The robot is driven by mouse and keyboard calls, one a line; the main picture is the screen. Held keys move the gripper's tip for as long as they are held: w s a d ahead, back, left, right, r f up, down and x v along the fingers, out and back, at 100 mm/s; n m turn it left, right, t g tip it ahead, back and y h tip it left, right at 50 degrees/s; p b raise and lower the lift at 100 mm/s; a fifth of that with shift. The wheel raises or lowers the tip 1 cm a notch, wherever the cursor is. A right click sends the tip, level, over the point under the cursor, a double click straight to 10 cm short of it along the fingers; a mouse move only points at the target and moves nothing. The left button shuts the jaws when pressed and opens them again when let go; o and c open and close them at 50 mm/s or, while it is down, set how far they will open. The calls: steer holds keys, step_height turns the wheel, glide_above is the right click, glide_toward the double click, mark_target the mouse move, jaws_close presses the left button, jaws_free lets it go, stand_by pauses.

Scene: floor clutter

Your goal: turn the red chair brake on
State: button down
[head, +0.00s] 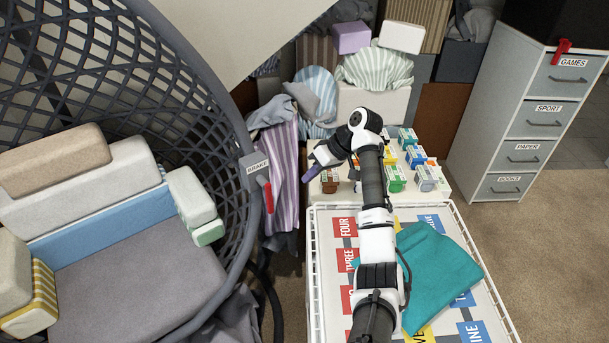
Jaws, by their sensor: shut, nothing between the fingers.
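The brake is a grey box labelled BRAKE (255,167) on the right rim of the grey woven chair (232,200). Its red lever (268,197) points down, tilted slightly. I cannot read any on or off mark. My gripper (308,176) is at the end of my arm, right of the brake and a little higher than the lever's tip in the picture. Its fingers are shut and empty, pointing down-left. A gap shows between the fingertips and the lever, and they appear not to touch.
A striped purple cloth (284,160) hangs behind the brake. A white-rimmed tray (314,250) with number labels and a teal cloth (440,268) lies below my arm. Small boxes (396,180) stand behind it. A drawer cabinet (520,130) stands right, with open floor beside it.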

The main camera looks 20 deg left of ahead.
steer(key=s+a+f+p, duration=0.4)
steer(key=a+f, duration=0.2)
steer(key=a, duration=0.1)
steer(key=shift+a+f, duration=0.15)
steer(key=shift+f, duration=0.05)
steer(key=shift+s+a+f, duration=0.1)
stand_by(0.3)
steer(key=shift+s+b, duration=0.1)
steer(key=shift+b, duration=0.25)
